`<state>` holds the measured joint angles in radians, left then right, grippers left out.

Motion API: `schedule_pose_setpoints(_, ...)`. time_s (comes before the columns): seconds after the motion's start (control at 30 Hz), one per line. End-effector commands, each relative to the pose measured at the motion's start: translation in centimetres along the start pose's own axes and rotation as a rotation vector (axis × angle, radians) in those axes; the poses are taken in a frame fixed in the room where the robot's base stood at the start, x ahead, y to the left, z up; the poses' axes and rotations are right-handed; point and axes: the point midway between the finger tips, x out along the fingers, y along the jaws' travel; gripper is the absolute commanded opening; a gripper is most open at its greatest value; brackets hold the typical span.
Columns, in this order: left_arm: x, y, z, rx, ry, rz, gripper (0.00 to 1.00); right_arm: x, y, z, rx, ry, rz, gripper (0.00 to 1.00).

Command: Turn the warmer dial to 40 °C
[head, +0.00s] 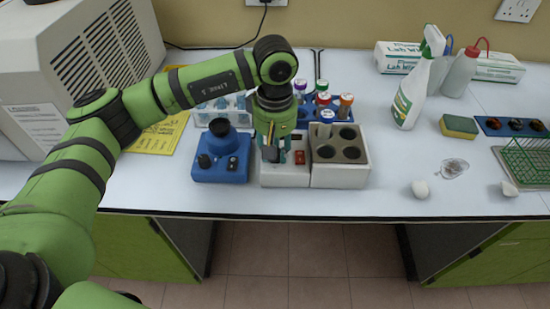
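The warmer (340,178) is a pale block near the bench's front edge. Its right part has round wells, and a blue-capped tube (327,118) appears to stand in the back-left one. Its left part is a white control section (285,180) with a red switch (299,157). My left gripper (278,156) points down over this control section, just left of the red switch. The dial is not visible; the gripper covers that area. I cannot tell whether the fingers touch anything or how far apart they are. My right gripper is not in view.
A blue vortex-mixer-like device (220,169) stands close on the left. A blue rack (304,112) with several capped tubes is behind the warmer. A spray bottle (413,88), a sponge (459,126) and a green wire basket (530,160) are to the right. Bench right of the warmer is mostly clear.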

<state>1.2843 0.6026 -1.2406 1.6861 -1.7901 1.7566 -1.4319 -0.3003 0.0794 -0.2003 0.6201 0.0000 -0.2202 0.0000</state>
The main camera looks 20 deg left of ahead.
Motion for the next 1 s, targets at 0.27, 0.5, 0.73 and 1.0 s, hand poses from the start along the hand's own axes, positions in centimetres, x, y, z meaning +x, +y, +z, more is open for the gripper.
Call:
schedule_pose_setpoints(0.27, 0.27, -0.09, 0.03, 0.086, -0.001, -0.004, 0.0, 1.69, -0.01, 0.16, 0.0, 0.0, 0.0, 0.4)
schedule_pose_setpoints(0.5, 0.11, -0.09, 0.04, 0.103, -0.002, -0.004, 0.0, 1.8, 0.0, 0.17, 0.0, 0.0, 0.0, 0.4)
schedule_pose_setpoints(0.73, 0.1, -0.09, 0.05, 0.102, -0.003, -0.004, 0.0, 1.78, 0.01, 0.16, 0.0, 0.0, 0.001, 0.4)
schedule_pose_setpoints(1.0, 0.06, -0.04, 0.03, 0.101, -0.002, -0.003, 0.56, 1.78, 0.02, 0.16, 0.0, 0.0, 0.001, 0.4)
